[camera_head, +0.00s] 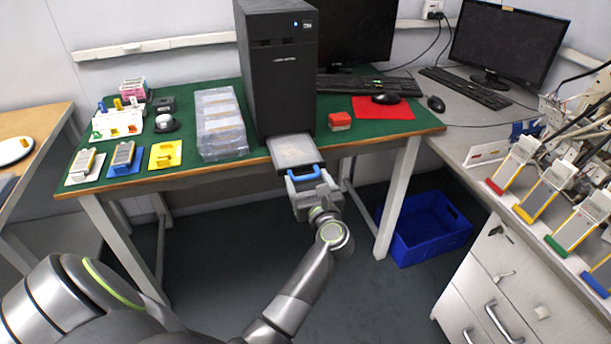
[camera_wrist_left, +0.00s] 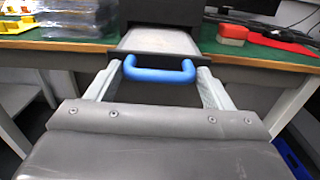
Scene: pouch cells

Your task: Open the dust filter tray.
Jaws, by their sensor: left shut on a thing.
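The dust filter tray (camera_head: 294,151) sticks out from the bottom front of the black computer tower (camera_head: 278,75), past the table's front edge. Its light filter surface shows from above, also in the left wrist view (camera_wrist_left: 158,42). A blue handle (camera_head: 303,174) is on the tray's front; in the left wrist view the blue handle (camera_wrist_left: 160,73) lies between the two fingers. My left gripper (camera_head: 308,181) is shut on the handle, in front of the table. My right gripper is not in view.
The tower stands on a green-topped table (camera_head: 350,139). Clear plastic boxes (camera_head: 220,125) stand left of the tower. A red box (camera_head: 339,121) and a mouse (camera_head: 386,98) on a red mat are to the right. A blue crate (camera_head: 424,228) is on the floor.

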